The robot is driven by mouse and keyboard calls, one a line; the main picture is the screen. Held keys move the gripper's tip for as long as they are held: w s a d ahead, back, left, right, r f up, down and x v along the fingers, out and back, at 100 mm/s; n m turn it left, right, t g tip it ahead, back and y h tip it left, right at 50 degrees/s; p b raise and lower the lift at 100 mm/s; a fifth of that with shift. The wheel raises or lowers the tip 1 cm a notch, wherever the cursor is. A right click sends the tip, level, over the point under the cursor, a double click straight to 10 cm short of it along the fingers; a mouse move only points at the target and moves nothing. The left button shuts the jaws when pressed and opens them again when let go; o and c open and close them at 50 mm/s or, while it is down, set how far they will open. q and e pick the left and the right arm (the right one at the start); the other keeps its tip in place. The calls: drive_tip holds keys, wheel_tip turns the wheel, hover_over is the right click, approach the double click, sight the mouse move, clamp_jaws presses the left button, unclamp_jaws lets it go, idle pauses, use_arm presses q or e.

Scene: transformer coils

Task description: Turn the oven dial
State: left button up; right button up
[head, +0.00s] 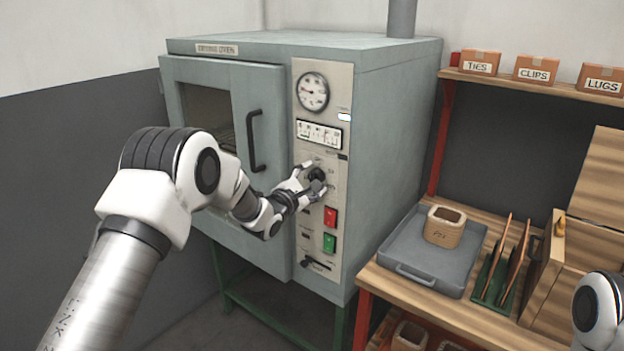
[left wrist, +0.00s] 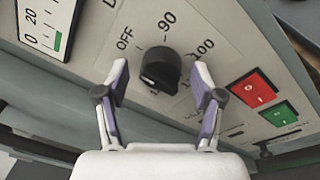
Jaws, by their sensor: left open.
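The oven dial (head: 317,175) is a round black knob on the light control panel of the grey-green drying oven (head: 398,130). In the left wrist view the dial (left wrist: 160,68) sits among printed marks, with OFF at its left and 90 above it. My left gripper (head: 310,180) is at the dial, its fingers open. In the left wrist view my left gripper (left wrist: 160,85) has one finger on each side of the dial, with gaps visible between fingers and knob. The right gripper is out of view; only part of my right arm shows at the lower right.
A red switch (head: 330,217) and a green switch (head: 329,243) lie just below the dial. A round gauge (head: 313,91) is above. The oven door handle (head: 255,141) stands out at left.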

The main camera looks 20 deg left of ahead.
use_arm(q)
drive_tip(key=shift+d, duration=0.2)
drive_tip(key=c, duration=1.1)
drive_tip(key=shift+c, duration=0.2)
drive_tip(key=shift+f+m, duration=0.1)
drive_tip(key=shift+m, duration=0.2)
